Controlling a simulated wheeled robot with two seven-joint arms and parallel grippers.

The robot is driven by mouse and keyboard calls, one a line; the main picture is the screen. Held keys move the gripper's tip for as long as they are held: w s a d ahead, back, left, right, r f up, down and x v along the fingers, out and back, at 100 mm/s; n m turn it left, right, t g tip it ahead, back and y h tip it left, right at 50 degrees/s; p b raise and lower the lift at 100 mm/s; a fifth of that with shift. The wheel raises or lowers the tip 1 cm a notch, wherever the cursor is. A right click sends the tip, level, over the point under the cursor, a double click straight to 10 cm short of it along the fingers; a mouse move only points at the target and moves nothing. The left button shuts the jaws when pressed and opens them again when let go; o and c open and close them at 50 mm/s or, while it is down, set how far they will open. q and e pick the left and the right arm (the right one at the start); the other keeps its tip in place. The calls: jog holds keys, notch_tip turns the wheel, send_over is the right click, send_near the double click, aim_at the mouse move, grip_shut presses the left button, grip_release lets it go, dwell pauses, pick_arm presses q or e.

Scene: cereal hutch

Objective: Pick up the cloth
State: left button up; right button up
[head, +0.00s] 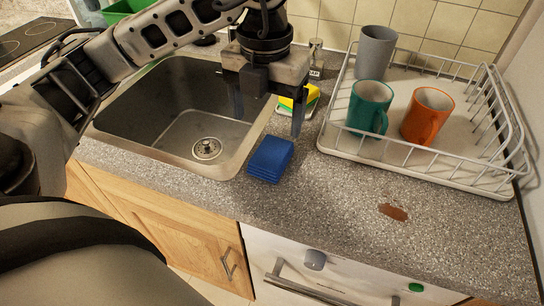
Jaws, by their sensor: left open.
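The cloth (270,158) is blue and folded into a small stack. It lies on the grey speckled counter, beside the right edge of the sink. My left gripper (276,118) comes in from the upper left and points down above and behind the cloth. It is open and empty, with one long finger clearly visible on its right side. It appears apart from the cloth. My right gripper is out of view.
The metal sink (160,115) is left of the cloth. A yellow item (305,101) sits behind my gripper. A dish rack (420,172) on the right holds a grey cup (375,52), teal mug (368,108) and orange mug (428,115). A brown stain (393,212) marks the front counter.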

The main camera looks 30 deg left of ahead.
aim_at(269, 154)
pick_arm(q)
notch_tip(269, 154, down, 3)
jog(key=shift+r, duration=0.1)
notch_tip(269, 154, down, 6)
jog(key=shift+w+d+r+p, duration=0.15)
jog(key=shift+r+p, duration=0.1)
jog(key=shift+p, duration=0.25)
jog(key=shift+f, duration=0.45)
jog(key=c, duration=1.1)
jog(key=shift+o, duration=0.2)
